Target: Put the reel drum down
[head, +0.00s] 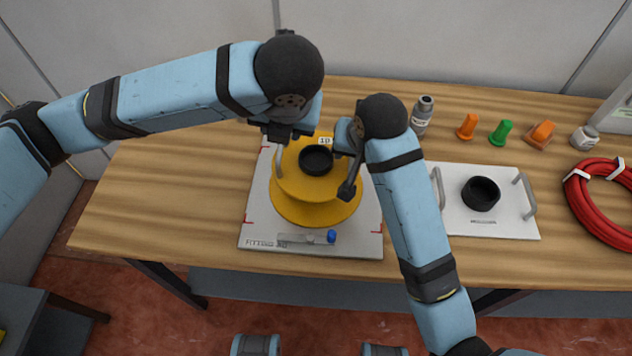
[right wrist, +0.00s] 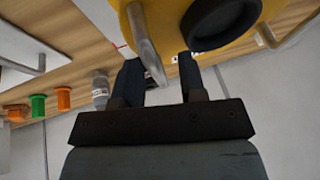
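The yellow reel drum (head: 292,203), with a black hub (head: 316,160) and two grey handles, is upright over the white fitting plate (head: 255,222). It appears to rest there, though its underside is hidden. My left gripper (head: 286,132) is at the drum's left handle (head: 279,162); its fingertips are hidden. My right gripper (head: 350,186) is at the right handle. In the right wrist view, the right gripper's fingers (right wrist: 161,70) stand apart on either side of a handle (right wrist: 146,45), with a visible gap.
A blue-knobbed clamp (head: 331,237) lies at the plate's front edge. To the right are a white tray (head: 515,222) with a black ring (head: 481,193), a red hose coil (head: 590,205), a grey bottle (head: 422,116) and orange and green pegs (head: 502,132). The table's left side is clear.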

